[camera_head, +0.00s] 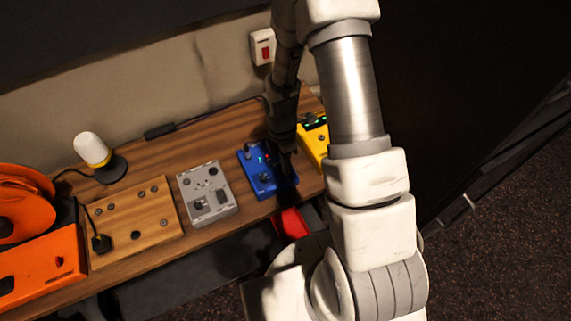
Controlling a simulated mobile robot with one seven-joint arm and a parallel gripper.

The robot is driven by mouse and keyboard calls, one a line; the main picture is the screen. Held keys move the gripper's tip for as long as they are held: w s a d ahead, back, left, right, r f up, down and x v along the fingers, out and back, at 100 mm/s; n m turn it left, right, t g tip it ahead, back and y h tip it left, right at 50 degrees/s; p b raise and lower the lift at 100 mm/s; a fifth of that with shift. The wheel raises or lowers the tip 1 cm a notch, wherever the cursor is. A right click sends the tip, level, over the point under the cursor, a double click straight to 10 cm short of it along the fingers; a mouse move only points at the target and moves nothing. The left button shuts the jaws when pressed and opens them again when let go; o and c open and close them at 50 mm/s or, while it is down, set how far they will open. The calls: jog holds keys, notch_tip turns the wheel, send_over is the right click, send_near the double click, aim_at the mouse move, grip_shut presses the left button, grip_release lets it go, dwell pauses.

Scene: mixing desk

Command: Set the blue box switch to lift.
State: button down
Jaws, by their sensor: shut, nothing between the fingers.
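The blue box (253,177) lies on the wooden desk, right of the middle of its row. Its top carries a dark knob or switch (264,178) and small lit lights in green and red. I cannot read any labels or tell which way the switch is set. My gripper (287,172) is shut and empty, pointing down over the right part of the blue box and hiding some of it. I cannot tell whether the fingertips touch the box.
A grey box (220,206) stands left of the blue box and a yellow box (318,151) right of it, close by. Farther left are a wooden panel (155,222), a lamp (92,150) and an orange unit (35,265). A red-switched wall plate (262,47) is behind.

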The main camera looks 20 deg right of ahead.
jog(key=shift+s+f+b, duration=0.1)
jog(key=shift+f+b, duration=0.2)
jog(key=shift+b, duration=0.1)
jog(key=shift+r, duration=0.1)
